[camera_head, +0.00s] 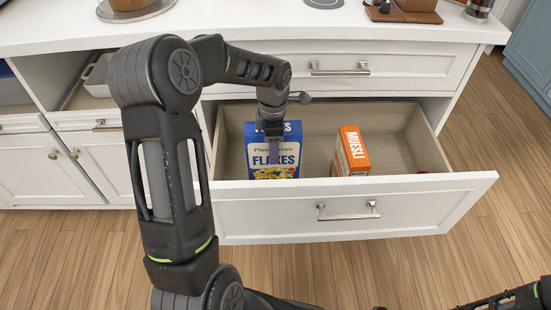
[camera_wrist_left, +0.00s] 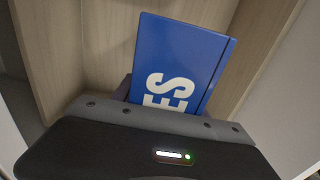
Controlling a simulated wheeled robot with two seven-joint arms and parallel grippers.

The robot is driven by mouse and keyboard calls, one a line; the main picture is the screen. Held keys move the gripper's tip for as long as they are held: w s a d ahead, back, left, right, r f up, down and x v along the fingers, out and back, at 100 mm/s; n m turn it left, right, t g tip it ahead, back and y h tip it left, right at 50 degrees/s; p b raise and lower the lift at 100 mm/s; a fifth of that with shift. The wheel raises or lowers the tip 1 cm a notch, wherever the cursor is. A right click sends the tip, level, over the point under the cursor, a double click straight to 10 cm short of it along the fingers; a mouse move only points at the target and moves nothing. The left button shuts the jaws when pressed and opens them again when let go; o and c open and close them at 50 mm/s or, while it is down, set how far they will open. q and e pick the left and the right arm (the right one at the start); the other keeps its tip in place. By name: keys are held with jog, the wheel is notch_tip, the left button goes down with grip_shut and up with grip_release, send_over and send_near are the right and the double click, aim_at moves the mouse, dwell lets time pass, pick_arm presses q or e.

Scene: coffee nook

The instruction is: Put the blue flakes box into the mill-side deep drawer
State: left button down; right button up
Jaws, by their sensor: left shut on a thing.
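The blue flakes box (camera_head: 262,158) is upright inside the left part of the open deep drawer (camera_head: 300,212). Its lower part is hidden behind the drawer front, so I cannot tell whether it touches the bottom. My left gripper (camera_head: 273,140) reaches down from above and is shut on the box near its top. In the left wrist view the blue box (camera_wrist_left: 183,60) shows beyond the gripper body, with the fingers mostly hidden. My right arm shows only in part at the bottom right of the head view; its gripper is not clearly seen.
An orange muesli box (camera_head: 351,152) stands in the drawer to the right, with a gap between it and the flakes box. A small red thing (camera_head: 424,172) shows at the drawer's right end. A closed drawer (camera_head: 350,70) and the white counter (camera_head: 250,20) are above.

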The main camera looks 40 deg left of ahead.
pick_arm(q)
jog(key=shift+f+b, duration=0.55)
jog(key=shift+f, duration=1.9)
jog(key=shift+f, duration=0.2)
jog(key=c, duration=0.6)
grip_release()
jog(key=shift+r, duration=0.15)
jog(key=shift+r, duration=0.2)
notch_tip(320, 180, up, 12)
jog(key=shift+f+p, duration=0.15)
jog(key=shift+p, duration=1.05)
